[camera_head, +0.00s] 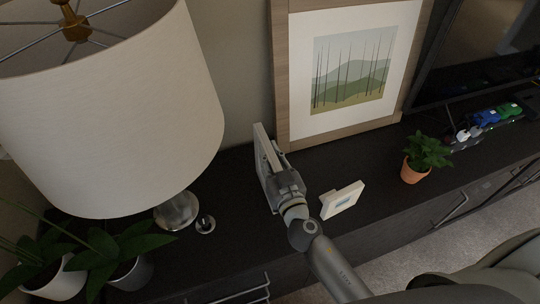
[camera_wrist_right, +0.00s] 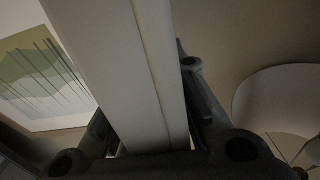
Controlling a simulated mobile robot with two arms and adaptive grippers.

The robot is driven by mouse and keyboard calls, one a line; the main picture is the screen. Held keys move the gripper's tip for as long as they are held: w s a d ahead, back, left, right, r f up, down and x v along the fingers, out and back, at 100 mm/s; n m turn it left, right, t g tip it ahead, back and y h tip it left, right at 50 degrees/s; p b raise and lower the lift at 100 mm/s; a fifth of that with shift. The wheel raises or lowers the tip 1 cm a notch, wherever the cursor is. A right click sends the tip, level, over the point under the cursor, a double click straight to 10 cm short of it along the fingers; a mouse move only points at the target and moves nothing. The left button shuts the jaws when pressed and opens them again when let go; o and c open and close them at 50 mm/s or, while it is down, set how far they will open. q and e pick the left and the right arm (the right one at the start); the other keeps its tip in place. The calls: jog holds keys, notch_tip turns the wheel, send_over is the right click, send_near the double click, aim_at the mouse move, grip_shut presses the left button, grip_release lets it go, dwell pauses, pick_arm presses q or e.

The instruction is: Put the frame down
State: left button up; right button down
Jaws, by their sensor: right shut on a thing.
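A thin, pale frame (camera_head: 264,148) stands upright, edge-on to the head view, above the dark cabinet top (camera_head: 235,195) and between the lamp and the large picture. My right gripper (camera_head: 279,172) is shut on it from the right. In the right wrist view the frame (camera_wrist_right: 125,70) runs between the two fingers of this gripper (camera_wrist_right: 150,145). Its front face is hidden, and I cannot tell whether its lower edge touches the cabinet top. A second, small white frame (camera_head: 343,198) rests on the cabinet, right of my right gripper. My left gripper is not in view.
A large wood-framed picture (camera_head: 297,125) leans at the wall behind. A lamp with a wide shade (camera_head: 120,110) and a glass base (camera_head: 177,210) stands left, near a small round glass item (camera_head: 205,224). A potted plant (camera_head: 416,170), several small toys (camera_head: 497,116) and a TV (camera_head: 480,55) are right.

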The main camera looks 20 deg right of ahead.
jog(key=shift+f, duration=0.1)
jog(key=c, duration=1.4)
grip_release()
jog(key=shift+c, duration=0.2)
